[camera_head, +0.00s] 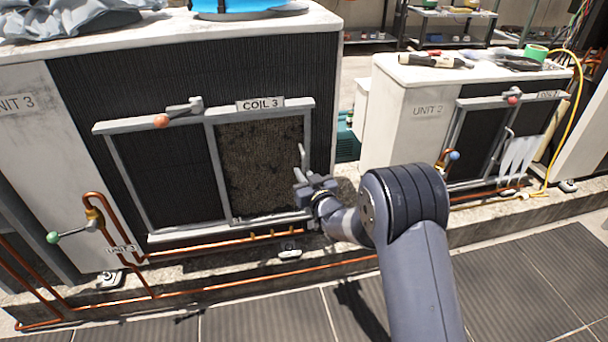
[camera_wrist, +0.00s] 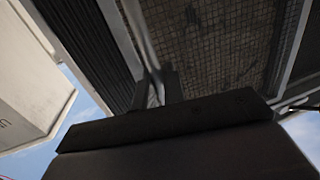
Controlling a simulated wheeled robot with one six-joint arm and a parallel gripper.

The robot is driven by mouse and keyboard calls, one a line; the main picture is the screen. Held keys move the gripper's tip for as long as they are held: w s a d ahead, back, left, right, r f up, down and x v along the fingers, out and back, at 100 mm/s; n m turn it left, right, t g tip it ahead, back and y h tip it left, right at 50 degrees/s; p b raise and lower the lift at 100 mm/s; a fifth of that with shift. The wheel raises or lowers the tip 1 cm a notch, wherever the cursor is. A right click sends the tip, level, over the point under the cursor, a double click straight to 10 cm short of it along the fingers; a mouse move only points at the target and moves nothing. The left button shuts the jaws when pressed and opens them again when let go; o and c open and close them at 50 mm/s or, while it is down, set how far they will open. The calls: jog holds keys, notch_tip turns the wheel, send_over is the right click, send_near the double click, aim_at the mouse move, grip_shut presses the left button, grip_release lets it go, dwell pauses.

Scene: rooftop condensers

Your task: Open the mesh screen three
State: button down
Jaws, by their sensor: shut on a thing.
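The mesh screen three (camera_head: 258,165) is a framed dirty mesh panel under the "COIL 3" label (camera_head: 260,104) on the Unit 3 condenser (camera_head: 190,60). It stands in the right half of the grey frame; dark coil fins show in the left half. A grey upright handle (camera_head: 303,160) is at the screen's right edge. My gripper (camera_head: 308,187) is at the lower end of this handle and is shut on it. In the wrist view, the fingers (camera_wrist: 157,88) close around the handle bar (camera_wrist: 142,35), with the mesh (camera_wrist: 220,45) beside it.
A latch with an orange knob (camera_head: 162,121) sits on the top rail. Copper pipes (camera_head: 220,245) run below the frame, with a green-knobbed valve (camera_head: 54,237) at left. The Unit 2 condenser (camera_head: 415,115) stands at right, beyond a gap. Floor tiles in front look clear.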

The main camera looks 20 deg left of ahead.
jog(key=s+a+b, duration=0.2)
jog(key=s+a, duration=0.4)
jog(key=a, duration=0.4)
jog(key=s+a+b, duration=0.3)
jog(key=s+a, duration=0.3)
jog(key=a, duration=0.4)
jog(key=shift+s+a, duration=0.3)
jog(key=shift+s, duration=0.05)
jog(key=c, duration=1.6)
grip_release()
jog(key=p+v, duration=0.2)
jog(key=v, duration=0.8)
jog(key=shift+s+d, duration=0.3)
jog(key=b+x, duration=0.2)
jog(key=x, duration=0.8)
jog(key=shift+w+a, duration=0.15)
jog(key=shift+w, duration=0.25)
